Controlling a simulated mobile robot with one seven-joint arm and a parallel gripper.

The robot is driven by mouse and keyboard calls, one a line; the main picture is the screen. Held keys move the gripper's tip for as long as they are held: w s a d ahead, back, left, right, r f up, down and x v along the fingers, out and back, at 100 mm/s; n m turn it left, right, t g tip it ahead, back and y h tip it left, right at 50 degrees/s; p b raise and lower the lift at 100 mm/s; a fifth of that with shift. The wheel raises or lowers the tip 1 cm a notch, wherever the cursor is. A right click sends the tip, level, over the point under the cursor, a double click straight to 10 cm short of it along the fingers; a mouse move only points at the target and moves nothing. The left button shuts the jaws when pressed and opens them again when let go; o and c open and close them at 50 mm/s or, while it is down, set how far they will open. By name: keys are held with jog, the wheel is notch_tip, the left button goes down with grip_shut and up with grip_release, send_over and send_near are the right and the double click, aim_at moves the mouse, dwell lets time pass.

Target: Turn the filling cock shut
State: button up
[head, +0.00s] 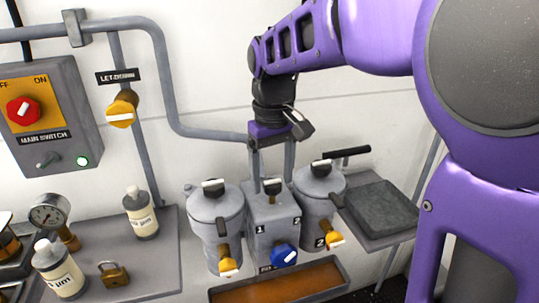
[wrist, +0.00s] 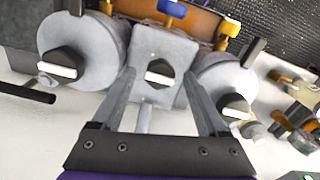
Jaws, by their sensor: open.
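A grey block (head: 262,220) stands between two lidded grey pots, with a black knob (head: 271,187) bearing a white bar on its top. In the wrist view this knob (wrist: 158,73) lies between my fingers, its white bar running roughly from finger to finger. My gripper (head: 271,183) points down over the block, open, one finger on each side of the knob. I cannot tell whether the fingers touch it. A blue knob (head: 285,254) is on the block's front. No label that I can read says which knob is the filling cock.
The left pot (head: 214,225) and right pot (head: 318,205) stand close by, each with a black top knob and a yellow tap. A brown-filled tray (head: 280,285) lies in front. A yellow let-down knob (head: 122,109) and main switch (head: 40,110) are on the left.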

grip_shut()
dwell(0.3)
jog(key=m+p, duration=0.2)
jog(key=m, duration=0.1)
jog(key=shift+r+m, duration=0.15)
jog(key=shift+m, duration=0.15)
jog(key=m+p, duration=0.3)
jog(key=m, duration=0.2)
jog(key=m+p, duration=0.1)
jog(key=m, duration=0.4)
jog(key=shift+p, duration=0.3)
jog(key=shift+m+p, duration=0.6)
jog(key=shift+m, duration=1.5)
